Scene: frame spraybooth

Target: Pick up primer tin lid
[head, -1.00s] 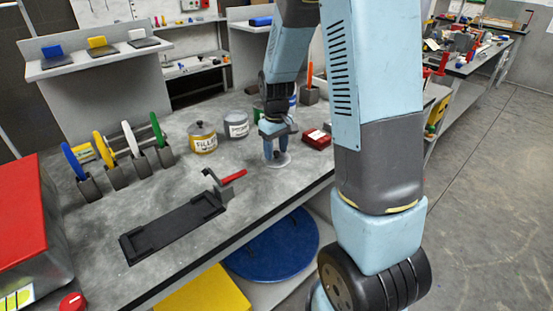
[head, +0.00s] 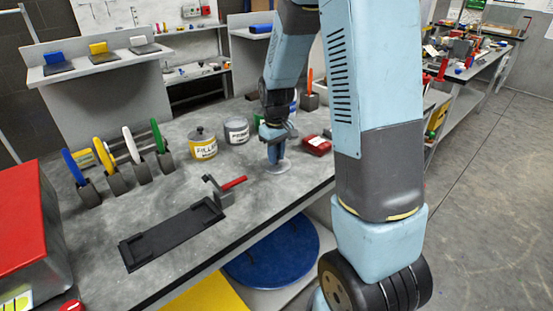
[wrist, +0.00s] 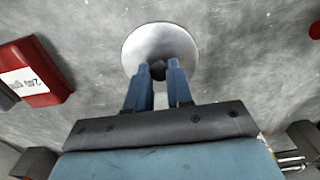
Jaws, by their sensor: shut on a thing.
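The primer tin lid (wrist: 160,42) is a light grey disc with a dark knob, lying at or very near the bench top; I cannot tell if there is a gap under it. In the head view the lid (head: 281,169) shows below my gripper, near the bench's front edge. My gripper (wrist: 159,73) points down at the lid and its two blue fingers are shut on the knob. The grey primer tin (head: 237,132) stands behind and left of my gripper. The yellow filler tin (head: 203,147), with its own knobbed lid, is further left.
A red box (head: 317,145) lies close right of my gripper. A black tray with a red-handled clamp (head: 170,236) lies front left. Bare bench (head: 245,170) lies between.

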